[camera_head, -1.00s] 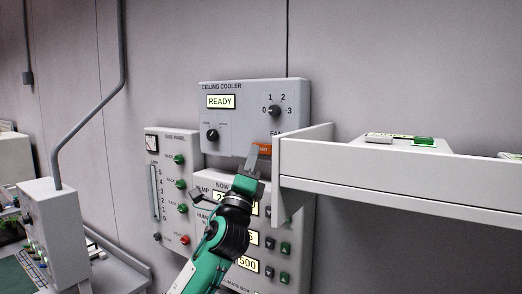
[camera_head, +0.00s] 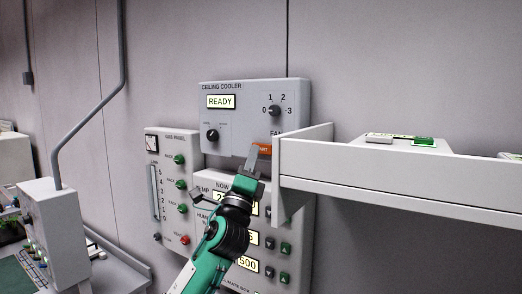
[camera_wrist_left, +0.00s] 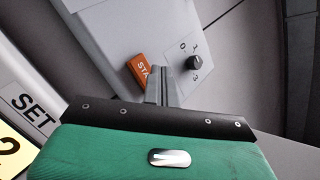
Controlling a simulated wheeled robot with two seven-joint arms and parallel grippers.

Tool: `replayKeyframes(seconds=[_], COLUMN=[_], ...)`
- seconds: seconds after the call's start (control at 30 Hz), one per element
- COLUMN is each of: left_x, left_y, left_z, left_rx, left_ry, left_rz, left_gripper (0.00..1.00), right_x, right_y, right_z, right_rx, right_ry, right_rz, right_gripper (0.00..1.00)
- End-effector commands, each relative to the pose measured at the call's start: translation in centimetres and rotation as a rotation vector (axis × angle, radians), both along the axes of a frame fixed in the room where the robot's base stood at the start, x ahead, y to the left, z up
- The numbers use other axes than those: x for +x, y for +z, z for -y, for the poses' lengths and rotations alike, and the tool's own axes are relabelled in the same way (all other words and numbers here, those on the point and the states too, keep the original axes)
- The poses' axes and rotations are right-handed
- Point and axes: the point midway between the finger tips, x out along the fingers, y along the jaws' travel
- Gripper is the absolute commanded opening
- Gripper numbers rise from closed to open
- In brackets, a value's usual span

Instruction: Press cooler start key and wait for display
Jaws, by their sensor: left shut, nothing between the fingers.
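The ceiling cooler panel (camera_head: 244,92) is a grey box on the wall. Its display (camera_head: 221,101) reads READY. The orange start key (camera_head: 264,149) is at the panel's lower right, partly hidden by my gripper and the shelf. My left gripper (camera_head: 253,148) is shut and empty, its fingertips right beside the start key. In the left wrist view the orange key (camera_wrist_left: 141,69) shows left of the closed fingertips (camera_wrist_left: 164,66). I cannot tell whether the fingers touch it. My right gripper is not in view.
A white shelf (camera_head: 400,190) juts out close to the right of my left gripper. A climate panel with green keys (camera_head: 285,249) sits below the cooler, and a panel of green and red buttons (camera_head: 153,170) is to the left. A fan knob (camera_head: 275,111) is above the key.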

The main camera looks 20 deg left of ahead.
Motion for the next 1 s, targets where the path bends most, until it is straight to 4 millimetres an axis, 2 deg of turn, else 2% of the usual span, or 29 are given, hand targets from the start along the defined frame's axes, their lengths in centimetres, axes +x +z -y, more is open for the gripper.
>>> replayKeyframes(seconds=[1.0], left_x=[0.89], left_y=[0.03], left_z=[0.14], left_rx=[0.0], left_ry=[0.0], left_rz=[0.0], left_gripper=[0.0], right_x=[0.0], right_y=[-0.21], right_z=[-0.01], right_rx=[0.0], right_ry=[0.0], right_rz=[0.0], right_gripper=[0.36])
